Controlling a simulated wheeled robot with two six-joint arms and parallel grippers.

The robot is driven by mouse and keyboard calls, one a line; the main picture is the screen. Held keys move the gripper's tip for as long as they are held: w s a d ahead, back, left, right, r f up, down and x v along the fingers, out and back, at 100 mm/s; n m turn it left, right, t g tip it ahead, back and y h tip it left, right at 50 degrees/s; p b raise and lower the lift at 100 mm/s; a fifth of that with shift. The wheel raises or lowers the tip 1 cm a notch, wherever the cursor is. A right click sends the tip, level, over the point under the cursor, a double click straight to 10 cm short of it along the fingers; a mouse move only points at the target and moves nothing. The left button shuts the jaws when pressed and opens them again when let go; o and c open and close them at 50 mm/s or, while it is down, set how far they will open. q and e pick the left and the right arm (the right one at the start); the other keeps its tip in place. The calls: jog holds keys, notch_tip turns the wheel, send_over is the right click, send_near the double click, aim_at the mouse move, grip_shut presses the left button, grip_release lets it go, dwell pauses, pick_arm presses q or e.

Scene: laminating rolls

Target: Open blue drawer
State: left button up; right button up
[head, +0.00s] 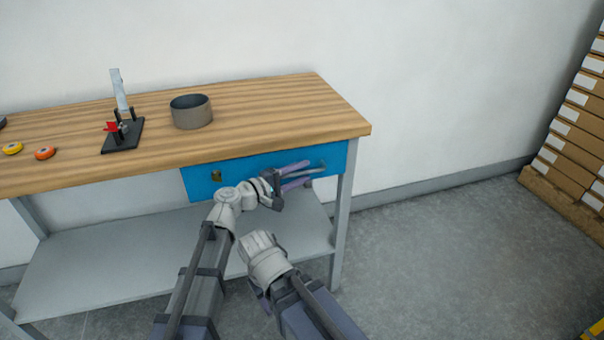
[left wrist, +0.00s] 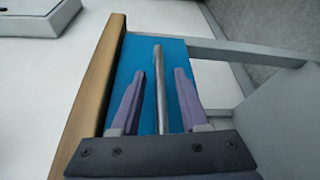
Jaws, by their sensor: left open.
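The blue drawer (head: 235,167) sits under the wooden tabletop at the workbench's right end, its front flush with the bench and looking shut. A grey bar handle (head: 308,173) runs along its front. It also shows in the left wrist view as a long grey handle (left wrist: 160,85) on the blue drawer front (left wrist: 150,62). My left gripper (head: 300,174) is open in front of the drawer. In the left wrist view its fingers (left wrist: 160,88) lie on either side of the handle, apart from it. My right arm reaches in at the bottom; its gripper's fingers are not visible.
The wooden tabletop (head: 250,117) carries a grey round container (head: 191,112), a black-based stand (head: 122,138) and orange (head: 45,153) and yellow (head: 12,148) tape rolls. A grey shelf (head: 110,262) lies below. Stacked boxes (head: 575,130) stand at the right. Floor right of the bench is clear.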

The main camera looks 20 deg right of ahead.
pick_arm(q)
jog(key=shift+w+d, duration=0.15)
jog(key=shift+d, duration=0.1)
grip_shut()
dwell(1.4)
